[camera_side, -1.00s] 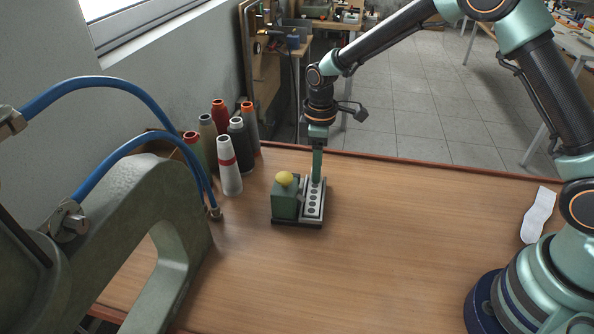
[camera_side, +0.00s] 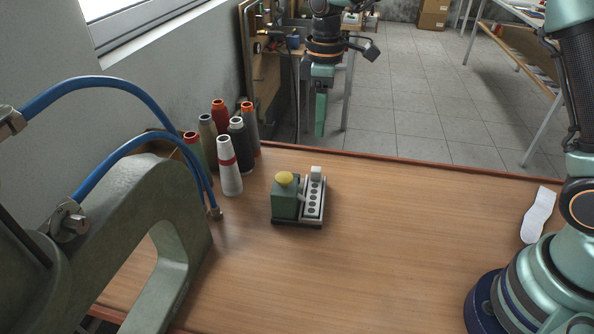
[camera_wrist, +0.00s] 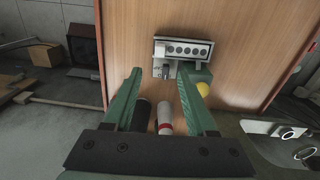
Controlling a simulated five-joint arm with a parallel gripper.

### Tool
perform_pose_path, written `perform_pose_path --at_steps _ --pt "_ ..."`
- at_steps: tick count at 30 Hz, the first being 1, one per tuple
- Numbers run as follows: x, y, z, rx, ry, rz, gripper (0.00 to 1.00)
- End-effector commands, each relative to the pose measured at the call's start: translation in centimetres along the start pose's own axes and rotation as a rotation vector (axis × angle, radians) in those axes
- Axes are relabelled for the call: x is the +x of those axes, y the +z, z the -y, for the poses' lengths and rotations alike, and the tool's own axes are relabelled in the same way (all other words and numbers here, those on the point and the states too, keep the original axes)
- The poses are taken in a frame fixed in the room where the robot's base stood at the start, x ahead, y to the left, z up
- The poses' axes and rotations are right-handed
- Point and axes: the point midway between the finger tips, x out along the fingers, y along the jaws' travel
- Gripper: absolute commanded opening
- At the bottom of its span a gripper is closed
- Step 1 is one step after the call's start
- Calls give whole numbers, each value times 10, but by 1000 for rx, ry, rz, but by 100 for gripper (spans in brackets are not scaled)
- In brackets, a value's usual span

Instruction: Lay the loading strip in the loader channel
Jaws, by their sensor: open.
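The loader (camera_side: 285,205) is a green block with a yellow knob (camera_side: 284,178) on a dark base in the middle of the table. The loading strip (camera_side: 313,203), pale with a row of dark round spots, lies lengthwise along the block's right side, seemingly in the channel. I cannot tell if it is fully seated. A small pale block (camera_side: 316,173) stands at its far end. The strip (camera_wrist: 184,50) and loader (camera_wrist: 192,74) also show in the wrist view. My gripper (camera_side: 320,128) is open and empty, raised well above and clear of the loader.
Several thread cones, including a white one with a red band (camera_side: 229,168), stand left of the loader. A green machine frame with blue hoses (camera_side: 150,145) fills the left. White paper (camera_side: 538,215) lies at right. The table between is clear.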

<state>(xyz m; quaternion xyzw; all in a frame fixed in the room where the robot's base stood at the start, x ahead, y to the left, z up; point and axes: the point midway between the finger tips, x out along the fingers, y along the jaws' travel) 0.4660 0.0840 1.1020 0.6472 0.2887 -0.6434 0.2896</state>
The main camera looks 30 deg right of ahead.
Motion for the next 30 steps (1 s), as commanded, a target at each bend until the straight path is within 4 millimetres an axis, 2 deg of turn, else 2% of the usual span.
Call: perform_pose_path --at_steps 5,9,15,19,24,30 --pt "-33 23 4 107 41 -55 56" --pt "-61 55 14 244 83 -122 56" --pt "-86 102 34 442 136 -227 56" --pt "-93 131 49 569 165 -299 56" --pt "-90 162 66 713 192 -388 56" --pt "-82 180 77 810 205 -448 56"
